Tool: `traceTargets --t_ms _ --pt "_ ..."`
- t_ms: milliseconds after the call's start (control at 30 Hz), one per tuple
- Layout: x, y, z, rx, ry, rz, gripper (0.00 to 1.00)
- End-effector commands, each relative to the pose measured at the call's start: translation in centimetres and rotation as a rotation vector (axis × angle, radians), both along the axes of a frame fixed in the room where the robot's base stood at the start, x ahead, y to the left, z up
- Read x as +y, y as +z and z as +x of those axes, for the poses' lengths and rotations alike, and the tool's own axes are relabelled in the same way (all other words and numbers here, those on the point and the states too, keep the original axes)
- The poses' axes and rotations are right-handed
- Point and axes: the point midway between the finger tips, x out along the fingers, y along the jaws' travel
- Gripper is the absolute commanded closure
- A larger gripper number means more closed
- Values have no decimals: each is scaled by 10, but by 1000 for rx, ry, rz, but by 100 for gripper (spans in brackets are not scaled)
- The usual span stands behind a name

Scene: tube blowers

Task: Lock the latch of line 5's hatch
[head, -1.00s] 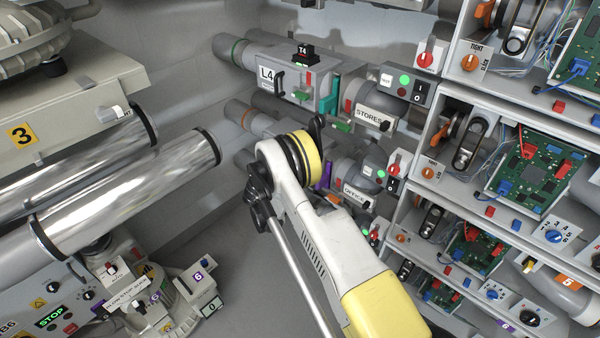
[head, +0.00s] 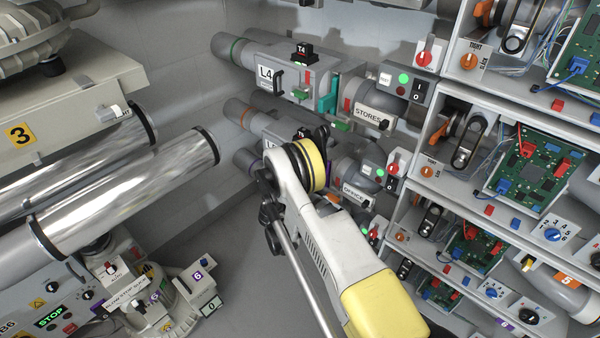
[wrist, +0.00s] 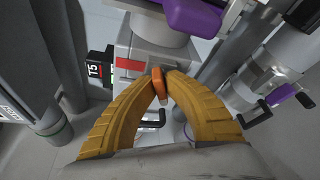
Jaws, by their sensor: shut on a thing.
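In the wrist view, the yellow fingers of my gripper (wrist: 161,76) are closed on a small orange latch handle (wrist: 160,86). The latch sits against the grey housing of line 5 (wrist: 125,50), beside a red strip (wrist: 130,64). A black tag marked T5 (wrist: 95,70) is just left of it. A black hatch handle (wrist: 152,121) shows between the fingers, partly hidden.
Line 4 (head: 265,75), with its teal gate (head: 328,95), lies just above line 5 in the head view. A purple part (wrist: 192,15) is close beyond the fingers in the wrist view. A neighbouring pipe with a black handle (wrist: 254,115) is at right. Shelves of circuit boards (head: 535,165) stand right.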

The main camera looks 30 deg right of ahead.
Motion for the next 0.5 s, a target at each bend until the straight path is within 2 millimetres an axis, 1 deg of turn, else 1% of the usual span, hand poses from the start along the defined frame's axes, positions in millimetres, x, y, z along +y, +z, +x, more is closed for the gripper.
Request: traceTargets --t_ms 200,500 --pt "0 0 0 -64 0 23 100" --pt "0 0 0 -86 0 32 100"
